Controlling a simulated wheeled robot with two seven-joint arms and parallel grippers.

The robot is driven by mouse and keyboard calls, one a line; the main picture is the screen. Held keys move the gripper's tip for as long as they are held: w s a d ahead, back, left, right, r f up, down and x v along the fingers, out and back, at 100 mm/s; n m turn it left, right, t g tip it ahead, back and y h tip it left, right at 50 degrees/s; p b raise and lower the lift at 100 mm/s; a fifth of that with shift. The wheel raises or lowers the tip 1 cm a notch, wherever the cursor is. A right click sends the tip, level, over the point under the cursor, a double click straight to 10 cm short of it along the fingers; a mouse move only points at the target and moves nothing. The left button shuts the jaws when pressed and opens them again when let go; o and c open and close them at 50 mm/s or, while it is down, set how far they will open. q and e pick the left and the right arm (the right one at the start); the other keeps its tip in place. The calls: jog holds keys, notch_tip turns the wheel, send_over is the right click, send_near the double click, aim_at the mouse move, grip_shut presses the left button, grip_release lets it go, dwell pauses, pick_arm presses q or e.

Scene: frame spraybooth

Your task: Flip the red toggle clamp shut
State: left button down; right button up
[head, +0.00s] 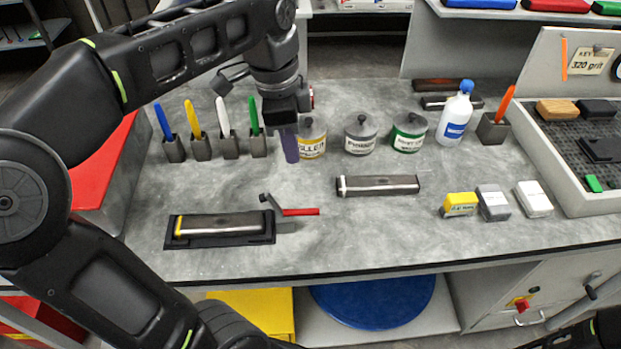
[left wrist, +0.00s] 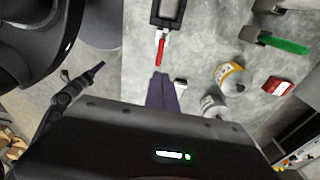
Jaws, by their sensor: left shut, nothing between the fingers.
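The toggle clamp has a red handle (head: 300,212) lying low and pointing right, away from the black fixture. Its grey arm (head: 270,202) sticks up at a tilt. The clamp sits at the right end of the black fixture (head: 170,241), in which a grey metal bar (head: 220,224) lies. My left gripper (head: 290,160) is shut and empty, pointing down above the bench behind the clamp. In the left wrist view the purple fingers (left wrist: 162,90) are together, and the red handle (left wrist: 161,50) lies beyond their tips, apart from them. My right gripper does not show.
Several coloured pens in holders (head: 200,146) and lidded tins (head: 361,134) stand behind the clamp. A second metal bar (head: 378,185) lies to its right. Small blocks (head: 493,203) and a walled tray (head: 574,204) are farther right. Bench in front of the tins is partly clear.

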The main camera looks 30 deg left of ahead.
pick_arm(q)
jog(key=shift+s, duration=0.1)
dwell(0.3)
send_over(281, 209)
jog(key=w+d, duration=0.2)
jog(key=d, duration=0.1)
notch_tip(281, 209, down, 9)
jog(key=shift+f+b, duration=0.1)
jog(key=shift+b, duration=0.3)
jog(key=shift+s+a+f+p, duration=0.25)
jog(key=shift+s+a+f, duration=0.2)
jog(key=shift+a, duration=0.15)
jog(key=shift+s+a+f+p, duration=0.3)
jog(key=shift+a+f, duration=0.1)
jog(key=shift+a, duration=0.15)
jog(key=shift+s+a+f, duration=0.1)
jog(key=shift+s+a, duration=0.1)
jog(key=shift+a, duration=0.05)
jog(key=shift+a+f, duration=0.1)
jog(key=shift+f, duration=0.05)
